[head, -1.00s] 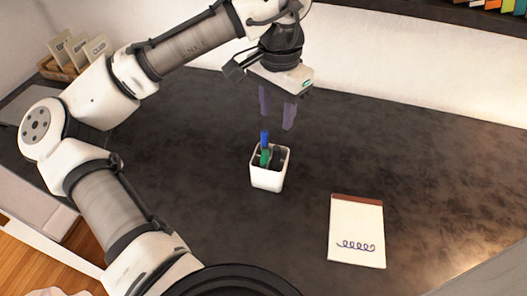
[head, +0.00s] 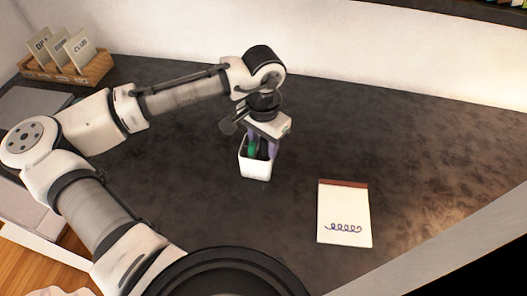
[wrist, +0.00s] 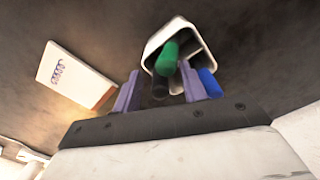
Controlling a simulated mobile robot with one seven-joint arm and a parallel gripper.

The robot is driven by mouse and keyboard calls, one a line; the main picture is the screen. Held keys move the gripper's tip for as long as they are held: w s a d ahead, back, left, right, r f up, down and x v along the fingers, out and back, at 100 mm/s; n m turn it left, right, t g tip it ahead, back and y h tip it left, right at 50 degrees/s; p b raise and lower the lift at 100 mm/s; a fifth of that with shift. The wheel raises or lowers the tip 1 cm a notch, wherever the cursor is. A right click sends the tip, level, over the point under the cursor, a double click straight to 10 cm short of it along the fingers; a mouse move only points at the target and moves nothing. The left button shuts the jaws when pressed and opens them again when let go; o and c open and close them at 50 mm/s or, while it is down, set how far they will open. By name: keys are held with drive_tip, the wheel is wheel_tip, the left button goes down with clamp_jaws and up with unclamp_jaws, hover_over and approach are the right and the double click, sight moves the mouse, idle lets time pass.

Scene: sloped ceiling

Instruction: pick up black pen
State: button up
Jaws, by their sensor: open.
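The white pen cup (head: 255,169) stands upright on the dark desk; it also shows in the wrist view (wrist: 153,46). In the wrist view a green pen (wrist: 167,58) and a blue pen (wrist: 209,83) stick out of it. The black pen (wrist: 160,89) is a dark shape low at the cup's near side, between my fingers in that picture. My gripper (head: 262,143) is open, pointing down at the cup's mouth, with purple fingers. The right finger overlaps the cup near the blue pen. I cannot tell whether either finger touches a pen.
A notepad (head: 344,212) with a blue scribble lies right of the cup. A wooden card holder (head: 88,72) stands at the back left of the desk. The white wall (head: 400,60) is behind. The desk right of the cup is mostly clear.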

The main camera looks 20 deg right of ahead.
drive_tip(key=shift+f, duration=0.1)
drive_tip(key=shift+c, duration=0.4)
clamp_jaws()
wheel_tip(320, 180, up, 20)
drive_tip(key=b, duration=0.2)
idle(0.4)
